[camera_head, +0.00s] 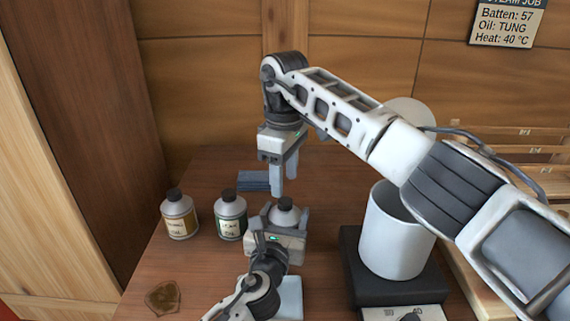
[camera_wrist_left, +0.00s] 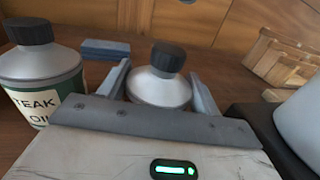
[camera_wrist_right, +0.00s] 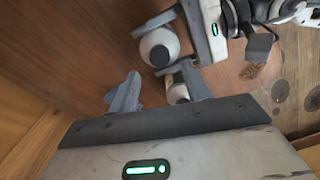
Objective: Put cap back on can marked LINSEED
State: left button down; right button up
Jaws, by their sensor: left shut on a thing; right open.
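My left gripper (camera_head: 286,222) is shut on a grey can (camera_wrist_left: 158,88), fingers on either side of its body. The can is upright; a black cap (camera_wrist_left: 168,56) sits on its top. Its label is hidden, so I cannot tell whether it reads LINSEED. My right gripper (camera_head: 284,182) is open and empty, pointing down just above this can. In the right wrist view, its two fingers (camera_wrist_right: 158,95) are apart with nothing between them. A green-labelled TEAK OIL can (camera_head: 230,214) and a can with a tan label (camera_head: 179,215) stand to the left, both black-capped; the tan label is too small to read.
A blue-grey block (camera_head: 253,181) lies behind the cans. A white pot (camera_head: 396,245) stands on a black base (camera_head: 362,282) at right. A brown patch (camera_head: 163,297) is at front left. A sign (camera_head: 507,22) hangs on the wall. The table between cans and front edge is mostly clear.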

jog(key=n, duration=0.7)
jog(key=shift+r+n, duration=0.25)
jog(key=shift+n, duration=0.05)
jog(key=n, duration=0.7)
jog(key=shift+r, duration=0.2)
jog(key=n, duration=0.7)
jog(key=shift+r+n, duration=0.2)
jog(key=shift+n, duration=0.2)
jog(key=n, duration=0.7)
jog(key=shift+r, duration=0.25)
jog(key=n, duration=0.5)
jog(key=shift+r, duration=0.1)
jog(key=n, duration=0.7)
jog(key=shift+r, duration=0.25)
jog(key=n, duration=0.7)
jog(key=shift+r, duration=0.15)
jog(key=n, duration=0.6)
jog(key=shift+r, duration=0.15)
